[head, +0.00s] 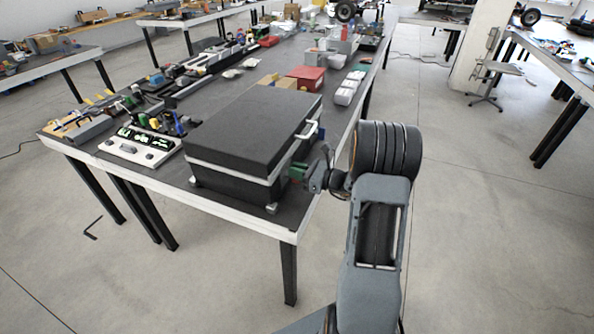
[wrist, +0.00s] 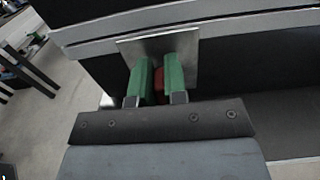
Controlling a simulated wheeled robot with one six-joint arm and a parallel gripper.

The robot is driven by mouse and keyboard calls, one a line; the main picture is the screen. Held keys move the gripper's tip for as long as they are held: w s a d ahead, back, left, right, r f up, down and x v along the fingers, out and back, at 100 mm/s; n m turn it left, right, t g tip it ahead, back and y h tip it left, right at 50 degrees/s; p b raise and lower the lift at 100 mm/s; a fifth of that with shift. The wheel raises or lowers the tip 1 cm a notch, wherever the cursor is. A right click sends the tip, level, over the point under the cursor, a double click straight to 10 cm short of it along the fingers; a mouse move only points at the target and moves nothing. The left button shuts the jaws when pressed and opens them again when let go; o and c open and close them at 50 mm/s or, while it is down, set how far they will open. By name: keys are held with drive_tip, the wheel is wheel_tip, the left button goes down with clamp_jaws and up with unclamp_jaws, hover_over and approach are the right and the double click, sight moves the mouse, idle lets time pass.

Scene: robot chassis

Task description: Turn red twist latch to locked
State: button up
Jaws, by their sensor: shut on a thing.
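The red twist latch (wrist: 159,78) shows in the wrist view as a narrow red piece on a square metal plate (wrist: 188,50). The plate sits on the side of the black case (head: 235,172), just under its pale seam. My gripper (wrist: 160,80) has two green fingers, one on each side of the latch, and is shut on it. Most of the latch is hidden between the fingers, so its turn angle is hard to tell. In the head view my gripper (head: 297,172) is at the case's right side, and the latch is hidden there.
The case stands on a dark table (head: 150,182) near its front right corner, with its lid down. A pale handle (head: 308,130) sticks out on the same side. A white control box (head: 140,147) stands left of the case.

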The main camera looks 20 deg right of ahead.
clamp_jaws()
drive_tip(key=m+p, duration=0.3)
drive_tip(key=shift+w+d+r+p, duration=0.2)
drive_tip(key=shift+d+p, duration=0.05)
drive_tip(key=shift+p, duration=0.05)
drive_tip(key=m+p, duration=0.1)
drive_tip(key=m, duration=0.1)
drive_tip(key=m+p, duration=0.1)
drive_tip(key=p, duration=0.1)
drive_tip(key=m+p, duration=0.1)
drive_tip(key=m, duration=0.1)
drive_tip(key=shift+w+d+f+m, duration=0.3)
drive_tip(key=shift+w+d+f, duration=0.05)
drive_tip(key=m+p, duration=0.1)
drive_tip(key=m, duration=0.1)
drive_tip(key=f+m+p, duration=0.1)
drive_tip(key=m+p, duration=0.1)
drive_tip(key=shift+w+d, duration=0.2)
drive_tip(key=shift+w+d+f+m+p, duration=0.1)
drive_tip(key=shift+f+m+p, duration=0.15)
drive_tip(key=shift+m, duration=0.65)
drive_tip(key=shift+s+a+f+m+p, duration=0.1)
drive_tip(key=shift+m+p, duration=0.25)
drive_tip(key=shift+m, duration=0.55)
drive_tip(key=shift+w+d+f+m+p, duration=0.1)
drive_tip(key=shift+f+m+p, duration=0.15)
drive_tip(key=shift+m, duration=0.65)
drive_tip(key=o, duration=0.6)
unclamp_jaws()
